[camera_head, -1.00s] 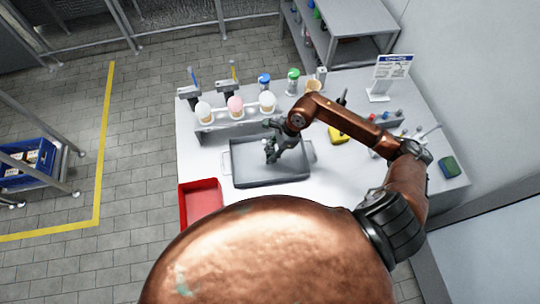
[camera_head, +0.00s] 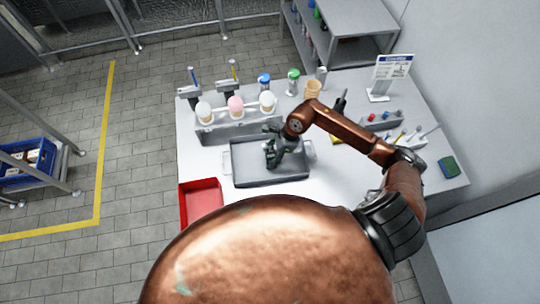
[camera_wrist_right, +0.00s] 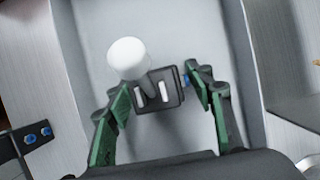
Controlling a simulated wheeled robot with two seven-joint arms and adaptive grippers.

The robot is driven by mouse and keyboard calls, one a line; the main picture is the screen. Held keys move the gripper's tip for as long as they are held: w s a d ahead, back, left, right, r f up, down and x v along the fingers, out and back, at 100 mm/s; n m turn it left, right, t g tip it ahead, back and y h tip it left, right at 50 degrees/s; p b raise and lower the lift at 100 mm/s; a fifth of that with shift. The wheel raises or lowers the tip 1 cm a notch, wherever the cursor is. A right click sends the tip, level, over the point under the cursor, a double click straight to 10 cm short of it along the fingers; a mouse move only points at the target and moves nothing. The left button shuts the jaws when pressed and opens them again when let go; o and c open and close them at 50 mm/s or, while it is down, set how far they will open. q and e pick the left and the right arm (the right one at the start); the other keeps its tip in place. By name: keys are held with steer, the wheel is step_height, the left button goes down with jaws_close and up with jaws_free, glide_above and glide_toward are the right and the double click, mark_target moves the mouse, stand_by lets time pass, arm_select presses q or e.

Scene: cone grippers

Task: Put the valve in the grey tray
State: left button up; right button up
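The grey tray (camera_head: 246,172) stands on the white table, in the middle of the head view. In the right wrist view, the valve (camera_wrist_right: 161,96), a dark block with a white round knob and a bit of blue, is over the floor of the grey tray (camera_wrist_right: 205,32). My right gripper (camera_head: 271,156) is low over the tray. In the right wrist view its green-padded fingers (camera_wrist_right: 162,98) are spread on either side of the valve, with gaps visible. In the head view the gripper hides the valve. My left gripper is not in view.
A red tray (camera_head: 201,200) sits at the table's left front. A rack with pale bulbs (camera_head: 235,105) stands behind the grey tray. A sign (camera_head: 391,68) and a green-blue sponge (camera_head: 449,166) are to the right.

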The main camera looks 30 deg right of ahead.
steer(key=v, duration=1.2)
stand_by(0.6)
